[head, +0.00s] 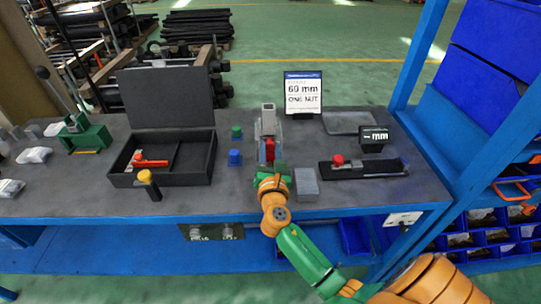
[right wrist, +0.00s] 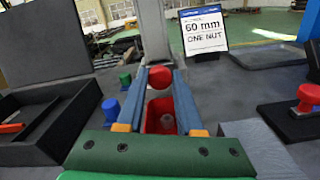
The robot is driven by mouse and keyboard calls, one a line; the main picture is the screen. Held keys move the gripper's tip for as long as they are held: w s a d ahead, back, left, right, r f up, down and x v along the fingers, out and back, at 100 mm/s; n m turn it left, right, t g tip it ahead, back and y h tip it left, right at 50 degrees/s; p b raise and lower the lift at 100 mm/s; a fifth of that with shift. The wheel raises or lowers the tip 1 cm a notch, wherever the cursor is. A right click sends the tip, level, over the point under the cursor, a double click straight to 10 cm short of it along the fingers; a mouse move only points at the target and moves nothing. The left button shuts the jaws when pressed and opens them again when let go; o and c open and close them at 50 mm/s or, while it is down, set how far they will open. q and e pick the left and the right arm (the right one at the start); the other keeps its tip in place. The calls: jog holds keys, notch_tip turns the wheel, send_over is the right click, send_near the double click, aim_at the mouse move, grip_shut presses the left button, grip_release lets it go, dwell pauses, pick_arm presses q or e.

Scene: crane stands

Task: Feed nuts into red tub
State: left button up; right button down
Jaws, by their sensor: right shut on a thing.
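My right gripper (head: 269,166) is in front of a grey upright stand (head: 268,118) at the middle of the bench. In the right wrist view, its two grey-blue fingers (right wrist: 160,75) are closed on a red rounded knob (right wrist: 160,77). Below the knob, between the fingers, is a red tub (right wrist: 157,107), partly hidden by the fingers. A small pale round shape shows inside it; I cannot tell whether it is a nut. No nuts can be clearly made out elsewhere. My left gripper is not in view.
A sign (head: 303,93) reads "60 mm ONE NUT". An open black case (head: 197,172) stands left, with green (head: 236,131) and blue (head: 235,158) knobs beside it. A black tray (head: 393,167) with a red knob (head: 338,159) and a grey block (head: 306,182) are at right.

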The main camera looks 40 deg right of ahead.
jog(key=shift+r, duration=0.15)
jog(key=c, duration=0.7)
grip_release()
jog(key=shift+o, duration=0.8)
jog(key=shift+w+d, duration=0.15)
jog(key=shift+w, duration=0.05)
jog(key=shift+s, duration=0.1)
jog(key=v, duration=0.7)
jog(key=shift+b, duration=0.4)
jog(key=shift+f, duration=0.2)
